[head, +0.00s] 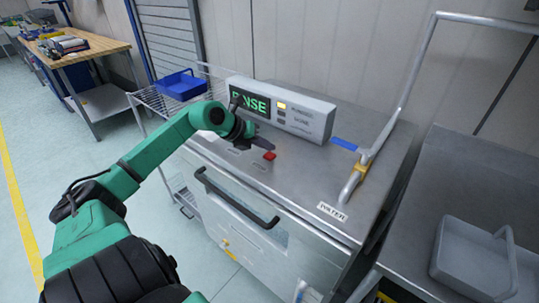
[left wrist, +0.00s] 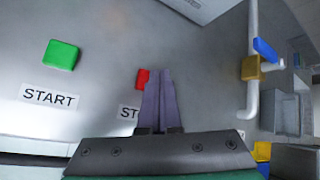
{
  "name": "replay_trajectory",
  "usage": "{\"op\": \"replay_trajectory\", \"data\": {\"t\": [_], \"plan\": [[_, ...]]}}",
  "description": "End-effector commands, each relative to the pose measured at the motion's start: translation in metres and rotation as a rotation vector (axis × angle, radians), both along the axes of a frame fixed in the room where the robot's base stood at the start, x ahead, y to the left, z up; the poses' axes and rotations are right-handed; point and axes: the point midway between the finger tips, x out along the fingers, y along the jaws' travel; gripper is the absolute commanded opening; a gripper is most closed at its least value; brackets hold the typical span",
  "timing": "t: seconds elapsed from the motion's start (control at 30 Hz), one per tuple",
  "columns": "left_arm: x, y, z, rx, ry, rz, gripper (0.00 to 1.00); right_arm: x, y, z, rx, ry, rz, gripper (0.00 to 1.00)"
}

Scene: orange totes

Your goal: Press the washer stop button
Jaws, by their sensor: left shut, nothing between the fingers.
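The red stop button (head: 269,155) sits on the steel top of the washer (head: 315,172), in front of the display box. In the left wrist view the red button (left wrist: 142,78) is partly covered by my fingers, and its label (left wrist: 128,112) shows only "ST". My left gripper (head: 266,142) is shut and empty, its tips close to the button. In the left wrist view the shut fingers (left wrist: 158,80) lie just right of the button. I cannot tell whether they touch it. My right gripper is not in view.
A green button (left wrist: 61,54) labelled START is left of the red one. The display box (head: 300,110) reads RINSE, partly hidden by my arm, with a yellow light lit. A grey basket (head: 475,262) lies on the right-hand counter.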

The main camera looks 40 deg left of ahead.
Motion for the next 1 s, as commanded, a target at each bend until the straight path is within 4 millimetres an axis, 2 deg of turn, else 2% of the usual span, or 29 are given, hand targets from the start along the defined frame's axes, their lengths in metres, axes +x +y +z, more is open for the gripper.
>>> {"op": "replay_trajectory", "data": {"t": [1.0], "plan": [[0.0, 0.0, -0.011, 0.0, 0.0, 0.0, 0.0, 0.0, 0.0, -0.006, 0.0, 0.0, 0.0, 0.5]]}}
